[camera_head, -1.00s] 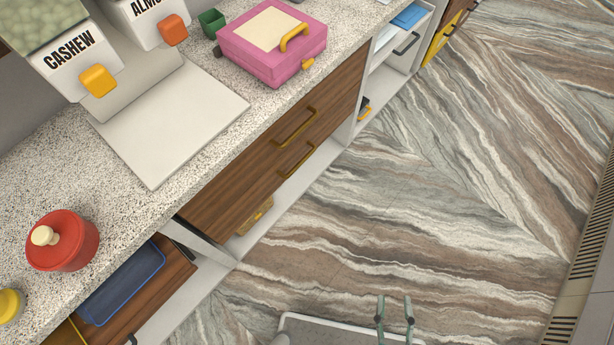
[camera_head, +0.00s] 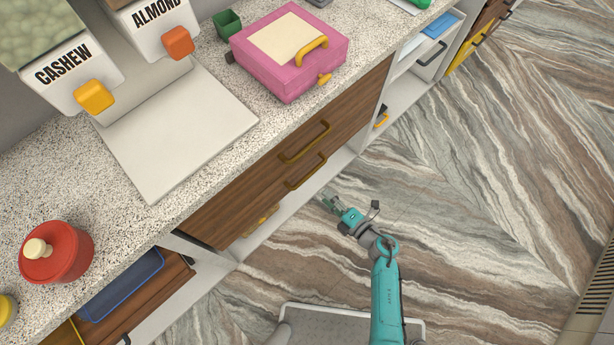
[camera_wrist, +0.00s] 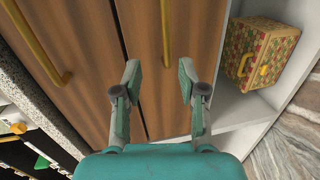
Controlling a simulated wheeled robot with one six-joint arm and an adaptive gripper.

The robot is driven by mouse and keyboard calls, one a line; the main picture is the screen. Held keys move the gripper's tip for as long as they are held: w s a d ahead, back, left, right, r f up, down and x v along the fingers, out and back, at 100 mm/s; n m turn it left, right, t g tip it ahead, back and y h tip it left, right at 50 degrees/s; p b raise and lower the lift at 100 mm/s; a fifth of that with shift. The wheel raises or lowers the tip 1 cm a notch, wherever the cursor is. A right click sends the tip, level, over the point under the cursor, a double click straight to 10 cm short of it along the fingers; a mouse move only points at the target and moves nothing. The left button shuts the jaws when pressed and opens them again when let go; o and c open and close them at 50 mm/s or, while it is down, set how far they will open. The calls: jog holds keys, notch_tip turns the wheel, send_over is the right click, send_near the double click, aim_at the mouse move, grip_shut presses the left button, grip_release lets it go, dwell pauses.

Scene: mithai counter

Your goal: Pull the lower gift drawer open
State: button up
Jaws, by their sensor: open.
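The lower gift drawer (camera_head: 262,198) is a brown wooden front below a similar upper drawer, and it looks shut. Its brass bar handle (camera_head: 306,171) also shows in the wrist view (camera_wrist: 166,35), ahead of my fingers. The upper drawer's handle (camera_head: 304,142) shows at the left of the wrist view (camera_wrist: 38,45). My gripper (camera_head: 329,201) is open and empty in front of the drawers. In the wrist view its fingertips (camera_wrist: 159,76) point at the lower front, roughly in line with the handle's near end, and they appear apart from it.
A patterned box (camera_wrist: 262,52) with a yellow knob sits on the white shelf below the drawers. A pink box (camera_head: 288,55) and a red lidded pot (camera_head: 58,255) stand on the speckled counter (camera_head: 190,212). The marbled floor (camera_head: 480,200) in front is clear.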

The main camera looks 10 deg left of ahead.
aim_at(307, 179)
jog(key=shift+n+g, duration=0.3)
jog(key=shift+n, duration=0.2)
jog(key=x, duration=1.2)
jog(key=shift+w+d+f, duration=0.2)
jog(key=shift+w+d, duration=0.05)
jog(key=shift+w, duration=0.05)
jog(key=shift+c, duration=0.2)
grip_shut()
